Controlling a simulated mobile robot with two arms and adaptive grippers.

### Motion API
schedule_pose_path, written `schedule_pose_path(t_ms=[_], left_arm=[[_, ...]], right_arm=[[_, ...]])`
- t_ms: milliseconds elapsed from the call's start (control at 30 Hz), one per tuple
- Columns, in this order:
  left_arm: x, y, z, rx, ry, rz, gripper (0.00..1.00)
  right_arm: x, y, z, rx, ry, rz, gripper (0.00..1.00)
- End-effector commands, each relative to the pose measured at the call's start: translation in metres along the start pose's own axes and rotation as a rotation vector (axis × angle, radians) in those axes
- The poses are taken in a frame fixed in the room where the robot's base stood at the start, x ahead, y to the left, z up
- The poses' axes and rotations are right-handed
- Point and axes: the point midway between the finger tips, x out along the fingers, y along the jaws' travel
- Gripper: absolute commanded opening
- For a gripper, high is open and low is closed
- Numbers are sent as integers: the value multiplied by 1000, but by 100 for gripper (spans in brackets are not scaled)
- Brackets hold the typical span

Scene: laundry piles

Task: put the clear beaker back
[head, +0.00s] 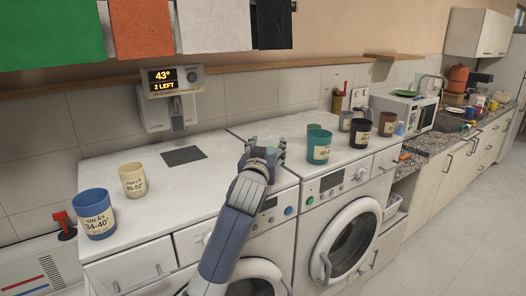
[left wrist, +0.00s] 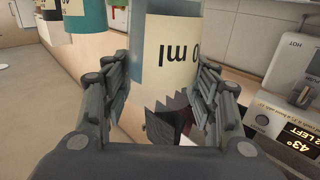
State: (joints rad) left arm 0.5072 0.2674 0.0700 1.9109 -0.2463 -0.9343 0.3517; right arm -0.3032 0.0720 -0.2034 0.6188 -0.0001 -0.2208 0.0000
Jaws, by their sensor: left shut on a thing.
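My left gripper (head: 268,152) is shut on the clear beaker (head: 258,151) above the white worktop, near the front of the washing machines. The gripper hides most of the beaker in the head view. In the left wrist view the clear beaker (left wrist: 158,40) is pale and see-through, with a cream label ending in "0 ml", and sits between both fingers of the gripper (left wrist: 165,98). A dark square mat (head: 184,155) lies bare on the worktop to the left of the gripper. My right gripper is out of view.
A blue cup (head: 95,214) and a cream cup (head: 133,180) stand at the left. A teal cup (head: 319,148), black cup (head: 359,134), brown cup (head: 388,124) and others stand right of the gripper. A display unit (head: 174,82) reads 43° and 2 LEFT.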

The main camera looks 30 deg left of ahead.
Motion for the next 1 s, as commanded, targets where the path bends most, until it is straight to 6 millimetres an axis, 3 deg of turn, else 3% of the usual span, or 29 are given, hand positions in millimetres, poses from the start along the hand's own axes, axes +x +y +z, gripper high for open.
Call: schedule_pose_path(t_ms=[100,233,567,933,967,1000], left_arm=[[20,-12,-2,1,2,0,31],[30,-17,1,0,3,1,31],[31,-18,35,-1,1,3,31],[31,-18,41,-1,3,3,31],[31,-18,42,-1,1,2,59],[31,-18,41,0,1,2,68]], right_arm=[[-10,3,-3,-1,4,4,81],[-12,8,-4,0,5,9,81],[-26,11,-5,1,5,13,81],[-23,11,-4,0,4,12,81],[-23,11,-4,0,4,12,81],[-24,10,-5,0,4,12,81]])
